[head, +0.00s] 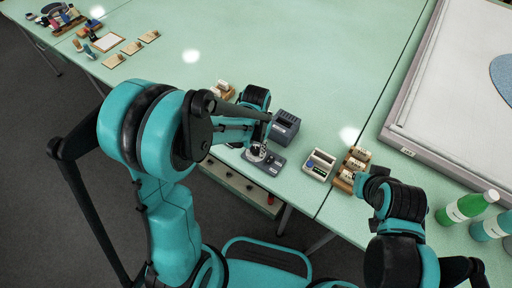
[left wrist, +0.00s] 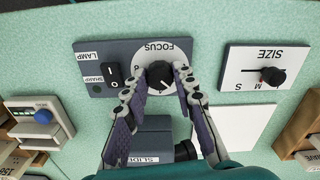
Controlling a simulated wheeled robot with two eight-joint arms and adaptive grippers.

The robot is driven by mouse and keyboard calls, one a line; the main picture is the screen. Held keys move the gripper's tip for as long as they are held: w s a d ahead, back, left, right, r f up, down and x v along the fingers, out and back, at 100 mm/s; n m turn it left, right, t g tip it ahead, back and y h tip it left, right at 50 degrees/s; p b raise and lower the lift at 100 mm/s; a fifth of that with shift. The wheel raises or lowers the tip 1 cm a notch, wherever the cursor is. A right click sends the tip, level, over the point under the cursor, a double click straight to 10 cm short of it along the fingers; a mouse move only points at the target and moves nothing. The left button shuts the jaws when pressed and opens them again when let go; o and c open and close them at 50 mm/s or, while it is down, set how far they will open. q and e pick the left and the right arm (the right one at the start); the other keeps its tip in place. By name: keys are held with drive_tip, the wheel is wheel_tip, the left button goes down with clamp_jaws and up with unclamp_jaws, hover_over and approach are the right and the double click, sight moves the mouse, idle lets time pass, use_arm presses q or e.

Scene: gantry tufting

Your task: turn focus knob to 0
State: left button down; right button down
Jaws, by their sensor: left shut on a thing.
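The focus knob (left wrist: 160,75) is a black round knob on a white dial (left wrist: 183,58) marked FOCUS, which reads upside down in the left wrist view. The dial sits on a dark grey panel (left wrist: 92,60), also in the head view (head: 268,166). My left gripper (left wrist: 161,83) has one finger on each side of the knob and is shut on it. A pale mark shows on the knob's lower right; the fingers hide part of the scale, so I cannot read the setting. My right gripper (head: 373,181) is above the table at right, its jaws unclear.
A black lamp switch (left wrist: 112,73) is beside the dial. A SIZE panel (left wrist: 258,62) with a black knob is to its right. A dark SLIDE box (head: 285,127) stands close behind. Green bottles (head: 466,207) stand at right. The table's middle is clear.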

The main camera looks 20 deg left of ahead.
sight(256, 149)
use_arm(q)
drive_tip(key=n, duration=0.5)
drive_tip(key=shift+n, duration=0.4)
drive_tip(key=n, duration=0.4)
drive_tip(key=shift+n, duration=0.4)
drive_tip(key=c, duration=1.2)
unclamp_jaws()
wheel_tip(256, 149, up, 12)
